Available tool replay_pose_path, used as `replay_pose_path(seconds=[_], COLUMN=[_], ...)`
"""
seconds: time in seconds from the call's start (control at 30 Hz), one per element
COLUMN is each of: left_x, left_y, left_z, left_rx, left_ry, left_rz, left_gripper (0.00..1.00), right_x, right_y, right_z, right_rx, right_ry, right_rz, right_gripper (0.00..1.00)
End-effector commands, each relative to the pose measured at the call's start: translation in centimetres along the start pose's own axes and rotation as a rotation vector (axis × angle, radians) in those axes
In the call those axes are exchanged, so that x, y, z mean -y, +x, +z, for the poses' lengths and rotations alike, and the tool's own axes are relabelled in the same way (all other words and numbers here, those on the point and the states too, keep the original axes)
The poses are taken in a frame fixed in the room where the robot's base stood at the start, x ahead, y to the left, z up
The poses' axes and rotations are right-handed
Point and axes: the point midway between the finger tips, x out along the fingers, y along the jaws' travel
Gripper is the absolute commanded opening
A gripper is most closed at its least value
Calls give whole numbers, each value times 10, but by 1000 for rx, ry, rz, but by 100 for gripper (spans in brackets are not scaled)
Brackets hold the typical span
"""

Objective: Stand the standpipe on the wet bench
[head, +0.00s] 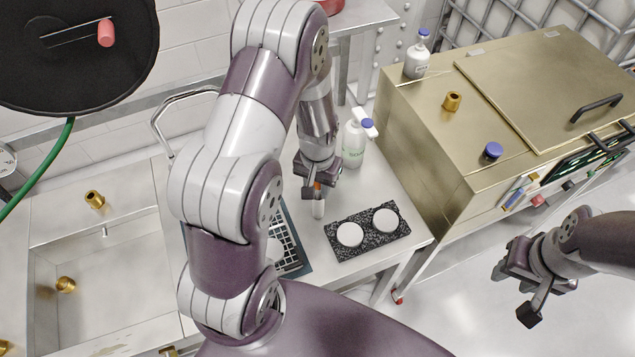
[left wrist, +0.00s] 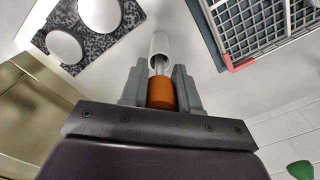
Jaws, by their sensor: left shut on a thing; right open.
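My left gripper (head: 318,182) is shut on what looks like the standpipe, a white tube (head: 318,208) with an orange end. In the left wrist view the orange part (left wrist: 161,93) is between the fingers, and a thin metal rod joins it to the white tube (left wrist: 159,46), which points away from the gripper. The tube is over the pale wet bench (head: 385,185), between a dark rack and a speckled block. I cannot tell whether its lower end touches the top. My right gripper (head: 530,285) is open and empty at the right, over the floor.
The speckled block (head: 365,247) bears two white discs. The dark rack (head: 294,250) is partly hidden by my left arm. A white bottle (head: 354,143) stands behind. A brass-coloured cabinet (head: 440,130) is to the right. A sink (head: 90,265) with brass fittings is at the left.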

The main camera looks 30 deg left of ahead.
Motion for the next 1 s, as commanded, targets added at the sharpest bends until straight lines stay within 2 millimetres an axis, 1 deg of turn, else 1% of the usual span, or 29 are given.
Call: replay_pose_path(seconds=[0.13, 0.27, 0.3, 0.33, 0.37, 0.6, 0.7, 0.73, 0.87, 1.0], left_x=[0, 0, 0, 0, 0, 0, 0, 0, 0, 0], left_y=[0, 4, 3, 3, 3, 3, -3, -4, -27, -61], left_z=[0, 0, 0, 0, 0, 0, 0, 0, -1, -2], left_rx=[0, 0, 0, 0, 0, 0, -1, -2, -5, -7], left_ry=[0, 0, 0, 0, 0, 0, 0, 0, 0, 0], left_rz=[0, 0, 0, 0, 0, 0, 0, 0, 0, 0], left_gripper=[0, 0, 40, 50, 56, 56, 56, 56, 56, 56], right_x=[0, 0, 0, 0, 0, 0, 0, 0, 0, 0], right_y=[1, 4, 3, 2, 2, 2, -2, 1, 6, 10], right_z=[0, 0, 0, 0, 0, 0, 0, 0, 1, 1], right_rx=[0, 0, 0, 0, 0, 0, 0, 0, 0, 0], right_ry=[0, 0, 0, 0, 0, 0, 0, 0, 0, 0], right_rz=[0, 0, 0, 0, 0, 0, 0, 0, 0, 0], right_gripper=[43, 43, 43, 43, 43, 43, 43, 43, 43, 43])
